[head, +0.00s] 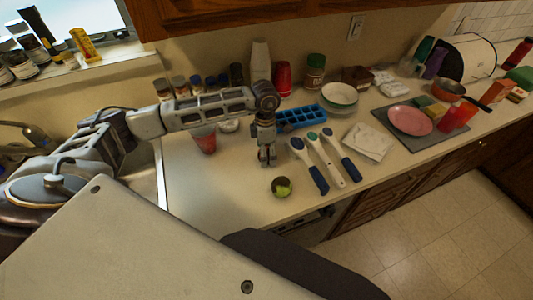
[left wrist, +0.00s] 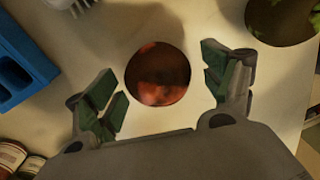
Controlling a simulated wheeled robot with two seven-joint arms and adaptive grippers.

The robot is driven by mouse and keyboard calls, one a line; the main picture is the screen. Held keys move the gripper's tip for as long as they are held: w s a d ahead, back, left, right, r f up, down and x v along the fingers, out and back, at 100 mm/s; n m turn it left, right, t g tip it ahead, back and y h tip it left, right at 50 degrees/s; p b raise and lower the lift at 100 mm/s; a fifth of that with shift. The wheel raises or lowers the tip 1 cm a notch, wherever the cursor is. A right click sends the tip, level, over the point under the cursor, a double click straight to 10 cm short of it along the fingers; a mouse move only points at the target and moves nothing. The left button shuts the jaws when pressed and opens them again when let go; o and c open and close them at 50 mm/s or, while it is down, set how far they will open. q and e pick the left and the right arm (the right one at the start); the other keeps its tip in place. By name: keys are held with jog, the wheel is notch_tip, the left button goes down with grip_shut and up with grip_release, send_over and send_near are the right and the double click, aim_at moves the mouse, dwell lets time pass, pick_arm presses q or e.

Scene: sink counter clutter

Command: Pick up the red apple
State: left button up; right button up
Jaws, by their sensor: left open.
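The red apple (left wrist: 158,74) lies on the counter in the left wrist view, a dark red round shape. It sits between the two spread fingers of my left gripper (left wrist: 163,88), with gaps on both sides. In the head view my left gripper (head: 267,157) points down over the counter, and I cannot make out the apple there; the gripper seems to hide it. My right gripper is not in view.
A green round fruit (head: 282,187) lies close by, nearer the counter's front edge. A blue tray (head: 300,117) stands behind the gripper. Blue-handled utensils (head: 328,160) lie to the right, and a red cup (head: 203,139) stands to the left.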

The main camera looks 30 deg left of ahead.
pick_arm(q)
jog(key=shift+f, duration=0.65)
jog(key=shift+c, duration=0.2)
jog(key=c, duration=1.2)
jog(key=shift+r, duration=0.2)
notch_tip(320, 180, up, 9)
jog(key=shift+f+b, duration=0.15)
jog(key=shift+b, duration=0.7)
jog(key=shift+r, duration=0.5)
jog(key=shift+s, duration=0.1)
